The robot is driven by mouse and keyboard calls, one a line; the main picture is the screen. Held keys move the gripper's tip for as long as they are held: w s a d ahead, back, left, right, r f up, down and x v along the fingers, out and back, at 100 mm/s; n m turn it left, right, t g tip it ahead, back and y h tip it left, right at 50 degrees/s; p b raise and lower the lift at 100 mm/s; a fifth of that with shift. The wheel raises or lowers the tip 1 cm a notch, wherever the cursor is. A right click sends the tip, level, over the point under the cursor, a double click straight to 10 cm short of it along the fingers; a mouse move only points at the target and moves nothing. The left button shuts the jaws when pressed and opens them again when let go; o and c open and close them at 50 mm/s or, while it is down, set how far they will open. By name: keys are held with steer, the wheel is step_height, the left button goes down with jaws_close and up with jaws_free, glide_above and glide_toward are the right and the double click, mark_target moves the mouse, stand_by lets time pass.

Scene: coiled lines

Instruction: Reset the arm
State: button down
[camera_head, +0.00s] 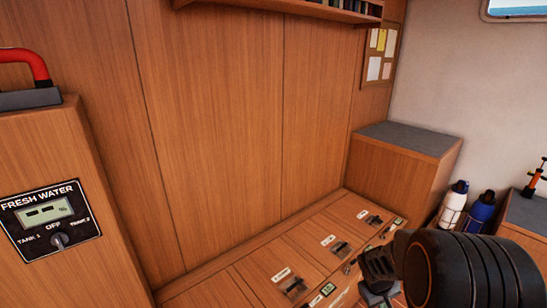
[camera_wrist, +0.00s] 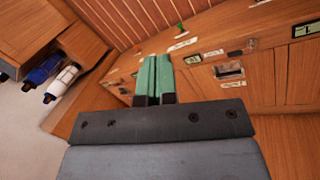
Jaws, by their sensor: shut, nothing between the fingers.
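My gripper (camera_wrist: 153,78) shows in the wrist view with its two green fingers side by side and touching, with nothing between them. Beyond the fingertips is a low wooden locker front with labels, latches and small displays. In the head view my dark arm covers the lower right, in front of the right end of the wooden bench (camera_head: 235,281). The fingers cannot be made out in that view.
A fresh water panel (camera_head: 50,218) is on the wooden cabinet at left. A grey-topped wooden box (camera_head: 400,170) stands at the back right. White (camera_head: 452,203) and blue (camera_head: 479,214) bottles stand beside it. A shelf (camera_head: 290,8) hangs above. Space before the wall is clear.

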steer(key=s+a+r+m+t+y+p, duration=0.1)
steer(key=s+a+r+p, duration=0.2)
steer(key=r, duration=0.5)
steer(key=s+a+r+t+y+p, duration=0.1)
steer(key=s+a+r+p, duration=0.2)
steer(key=a+r, duration=0.3)
steer(key=s+a+r+m+t+y+p, duration=0.1)
steer(key=s+a+r+p, duration=0.2)
steer(key=r, duration=0.8)
steer(key=shift+s+a+r+m+y, duration=0.3)
steer(key=shift+s+a+r+y, duration=0.1)
steer(key=shift+s+a, duration=0.35)
steer(key=shift+w+a, duration=0.1)
steer(key=shift+a, duration=0.1)
